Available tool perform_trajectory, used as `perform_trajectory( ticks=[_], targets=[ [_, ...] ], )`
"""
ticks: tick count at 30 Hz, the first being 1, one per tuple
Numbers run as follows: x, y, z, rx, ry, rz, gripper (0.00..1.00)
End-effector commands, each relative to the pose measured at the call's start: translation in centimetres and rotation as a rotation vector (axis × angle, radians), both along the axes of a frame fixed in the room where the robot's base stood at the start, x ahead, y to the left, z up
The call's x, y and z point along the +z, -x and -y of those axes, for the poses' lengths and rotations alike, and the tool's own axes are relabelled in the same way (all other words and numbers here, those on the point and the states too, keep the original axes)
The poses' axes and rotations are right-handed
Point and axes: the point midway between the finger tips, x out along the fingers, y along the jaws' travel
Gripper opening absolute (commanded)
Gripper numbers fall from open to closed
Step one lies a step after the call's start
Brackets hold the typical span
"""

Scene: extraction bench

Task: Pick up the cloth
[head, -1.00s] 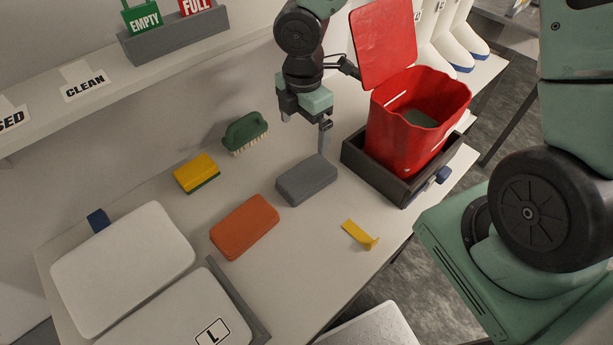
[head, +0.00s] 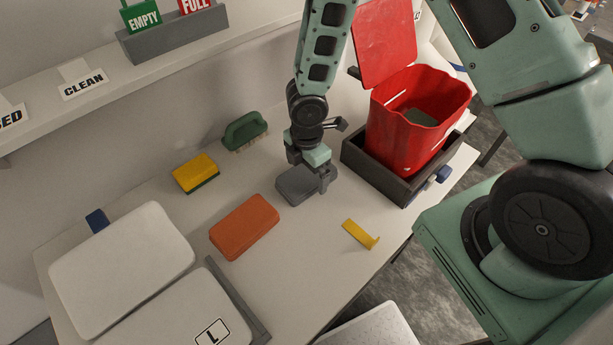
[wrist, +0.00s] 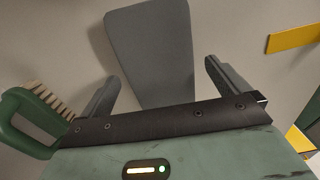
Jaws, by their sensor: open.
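A grey, soft-edged flat slab (head: 294,187) lies on the bench between the orange slab and the red bin. It looks like a folded cloth. An orange slab (head: 244,226) of similar shape lies to its left; I cannot tell for sure which one is the cloth. My gripper (head: 313,178) is low over the right part of the grey slab and hides some of it. In the wrist view the jaws (wrist: 162,72) are open, with the grey slab (wrist: 152,40) between the two fingers. I see a gap beside the fingers, and I cannot tell if they touch it.
A red bin (head: 390,135) with its lid up stands in a dark tray (head: 372,175) close to the right. A green brush (head: 244,132) and a yellow sponge (head: 195,172) lie behind and left. A yellow strip (head: 360,234) lies in front. White boards (head: 120,268) fill the left end.

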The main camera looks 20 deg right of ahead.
Motion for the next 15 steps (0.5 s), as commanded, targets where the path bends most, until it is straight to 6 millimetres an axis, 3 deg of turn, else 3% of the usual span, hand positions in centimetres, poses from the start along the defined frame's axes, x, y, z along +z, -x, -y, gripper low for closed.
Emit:
perform_trajectory(
  ticks=[3, 10, 11, 15],
  targets=[
    [-0.97, 0.04, -0.01, 0.001, 0.001, -0.001, 1.00],
    [-1.05, 0.02, 0.01, -0.001, 0.000, 0.000, 1.00],
    [-1.05, 0.02, 0.01, -0.001, 0.000, 0.000, 0.94],
    [-1.04, 0.01, 0.00, -0.001, 0.000, 0.000, 0.56]
  ],
)
